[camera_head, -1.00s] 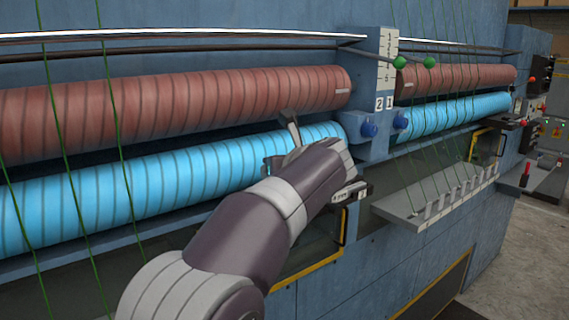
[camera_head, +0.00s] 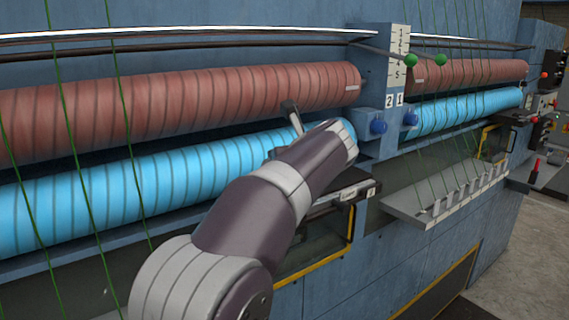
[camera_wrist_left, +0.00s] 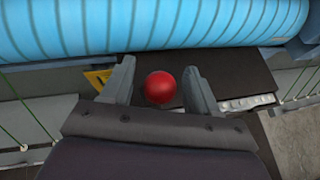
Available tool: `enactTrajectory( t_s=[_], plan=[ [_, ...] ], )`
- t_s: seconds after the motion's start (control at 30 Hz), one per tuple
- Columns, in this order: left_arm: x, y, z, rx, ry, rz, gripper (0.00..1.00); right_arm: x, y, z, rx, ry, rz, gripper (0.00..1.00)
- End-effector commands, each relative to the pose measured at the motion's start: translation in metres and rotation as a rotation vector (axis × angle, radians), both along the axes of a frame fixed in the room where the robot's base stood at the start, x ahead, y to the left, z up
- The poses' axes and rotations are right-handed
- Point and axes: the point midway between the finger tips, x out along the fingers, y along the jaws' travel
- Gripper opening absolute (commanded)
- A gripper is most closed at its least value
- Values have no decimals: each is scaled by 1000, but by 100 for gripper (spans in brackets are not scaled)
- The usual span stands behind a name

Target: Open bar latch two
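A red ball knob (camera_wrist_left: 160,87) sits between the two spread fingers of my left gripper (camera_wrist_left: 160,76) in the left wrist view. A gap shows on each side of the ball. Whether it lies level with or beyond the fingertips I cannot tell. In the head view, my left gripper (camera_head: 293,118) is in front of the blue roller (camera_head: 120,192), mostly hidden behind my arm. The red knob is hidden there. My right gripper is not in view.
Red rollers (camera_head: 180,103) run above the blue one. Green balls (camera_head: 411,60) are beside the post. A dark shelf edge with a small label (camera_head: 358,194) lies below my wrist. A notched grey tray (camera_head: 445,205) stands right. Green strings cross the front.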

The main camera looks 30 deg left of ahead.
Motion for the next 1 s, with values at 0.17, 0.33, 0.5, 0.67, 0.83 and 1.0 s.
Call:
enactTrajectory(
  t_s=[0.17, 0.33, 0.5, 0.67, 0.83, 1.0],
  plan=[
    [0, -1, -1, -2, 3, 0, 60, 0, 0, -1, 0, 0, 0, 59],
    [-14, -19, 7, -2, -2, -3, 60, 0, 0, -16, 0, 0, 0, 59],
    [-38, -53, 30, -2, -3, -5, 60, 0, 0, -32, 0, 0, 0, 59],
    [-57, -77, 50, -2, -1, -4, 60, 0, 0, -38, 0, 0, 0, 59],
    [-67, -87, 60, -2, 1, -1, 60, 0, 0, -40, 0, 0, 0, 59],
    [-68, -88, 61, -2, 3, 0, 60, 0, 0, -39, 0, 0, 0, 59]
  ],
)
